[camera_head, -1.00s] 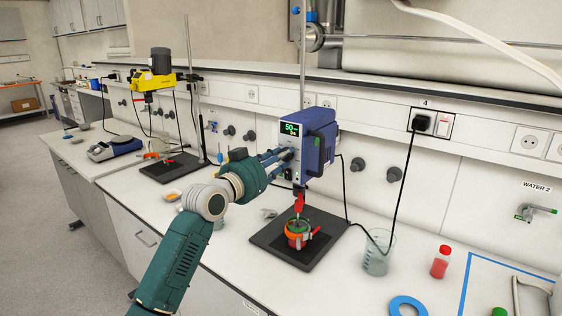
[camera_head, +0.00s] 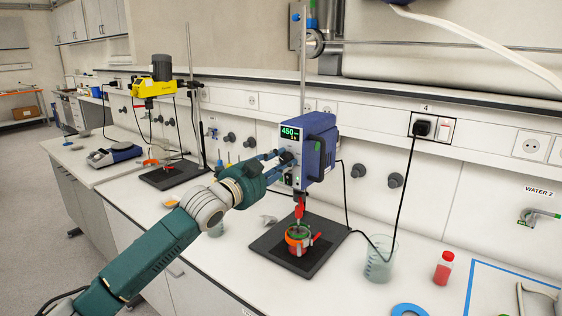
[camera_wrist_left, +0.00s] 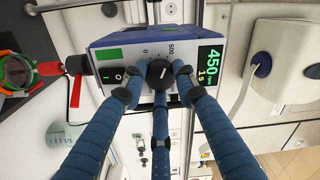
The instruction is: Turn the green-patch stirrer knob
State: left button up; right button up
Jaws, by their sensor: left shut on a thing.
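The blue stirrer (camera_head: 317,150) hangs on an upright rod above the bench. Its display (camera_head: 290,134) reads 450, and the wrist view shows the green patch (camera_wrist_left: 109,54) on its front. My left gripper (camera_head: 280,158) is shut on the black stirrer knob (camera_wrist_left: 160,74), with its blue fingers around it in the left wrist view. The knob's white mark points up and to the right there, and the scale shows 0 and 500. A red-clamped vessel (camera_head: 298,238) stands below the stirrer. My right gripper is not in view.
A black base plate (camera_head: 270,240) lies under the stirrer. A glass beaker (camera_head: 379,262), a red-filled bottle (camera_head: 443,268) and a blue ring (camera_head: 409,310) stand to its right. A yellow stirrer (camera_head: 153,88) stands further left.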

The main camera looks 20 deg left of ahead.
pick_arm(q)
jog(key=shift+m, duration=0.7)
jog(key=o, duration=1.1)
jog(key=shift+o, duration=0.2)
jog(key=v, duration=1.2)
jog(key=shift+f, duration=0.1)
